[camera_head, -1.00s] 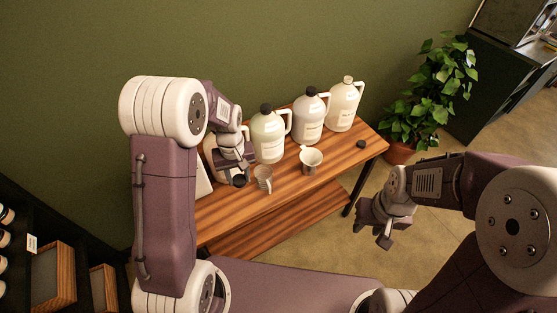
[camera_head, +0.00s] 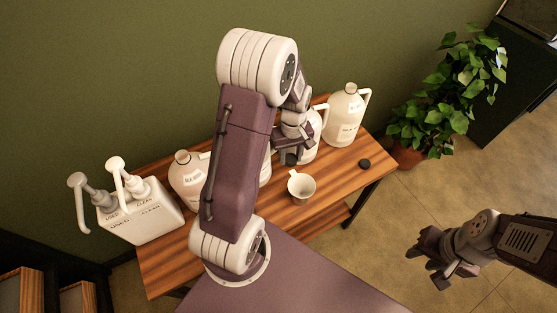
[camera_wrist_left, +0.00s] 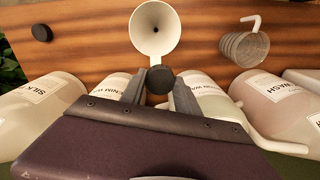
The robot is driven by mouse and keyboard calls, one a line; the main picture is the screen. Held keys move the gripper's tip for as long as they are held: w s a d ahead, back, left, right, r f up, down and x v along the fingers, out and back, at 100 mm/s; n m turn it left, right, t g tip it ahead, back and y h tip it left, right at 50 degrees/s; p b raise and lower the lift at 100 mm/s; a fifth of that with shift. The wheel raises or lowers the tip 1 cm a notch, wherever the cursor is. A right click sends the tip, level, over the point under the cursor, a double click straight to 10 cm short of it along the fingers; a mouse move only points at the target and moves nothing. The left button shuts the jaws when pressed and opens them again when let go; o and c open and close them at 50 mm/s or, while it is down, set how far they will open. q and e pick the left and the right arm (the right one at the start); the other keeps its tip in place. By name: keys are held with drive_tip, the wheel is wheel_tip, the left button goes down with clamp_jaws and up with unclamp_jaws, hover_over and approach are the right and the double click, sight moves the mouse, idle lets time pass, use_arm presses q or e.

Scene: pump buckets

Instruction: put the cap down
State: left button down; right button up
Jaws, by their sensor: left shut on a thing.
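My left gripper (camera_wrist_left: 159,88) is shut on a round dark cap (camera_wrist_left: 160,80). In the head view the cap (camera_head: 291,158) is in the jaws over the table, in front of the bottles. Another dark cap (camera_head: 365,163) lies on the table's right part; it also shows in the left wrist view (camera_wrist_left: 41,33). Uncapped bottles (camera_head: 184,176) (camera_head: 345,113) stand at the left and right of the row. My left arm hides much of the bottles between. My right gripper (camera_head: 438,264) hangs over the floor right of the table; its jaw opening is unclear.
A ribbed cup (camera_wrist_left: 245,48) shows in the wrist view. A white box with two pumps (camera_head: 142,213) is at the table's left end. Bare wood (camera_head: 335,183) lies between jug and loose cap.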

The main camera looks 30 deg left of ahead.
use_arm(q)
drive_tip(key=a+f+n, duration=0.1)
drive_tip(key=f, duration=0.3)
drive_tip(key=f+n, duration=0.1)
drive_tip(key=f, duration=0.3)
drive_tip(key=s+a+f+n, duration=0.1)
drive_tip(key=f, duration=0.4)
drive_tip(key=shift+a+f, duration=0.1)
drive_tip(key=shift+a, duration=0.2)
drive_tip(key=shift+w+f, duration=0.15)
drive_tip(key=shift+f, duration=0.35)
drive_tip(key=shift+w+d+r+p, duration=0.15)
drive_tip(key=shift+w+d+p, duration=0.2)
drive_tip(key=shift+w, duration=0.25)
drive_tip(key=shift+w+d+r+p, duration=0.1)
drive_tip(key=shift+w+d+p, duration=0.25)
drive_tip(key=shift+w, duration=0.2)
drive_tip(key=shift+w+d+f+p, duration=0.25)
drive_tip(key=shift+w+f+p, duration=0.1)
drive_tip(key=shift+w+f, duration=0.25)
drive_tip(key=shift+f, duration=0.35)
drive_tip(key=shift+f+b, duration=0.3)
drive_tip(key=shift+b, duration=0.2)
drive_tip(key=c, duration=0.9)
unclamp_jaws()
use_arm(e)
drive_tip(key=shift+s+r, duration=0.55)
drive_tip(key=shift+r, duration=0.15)
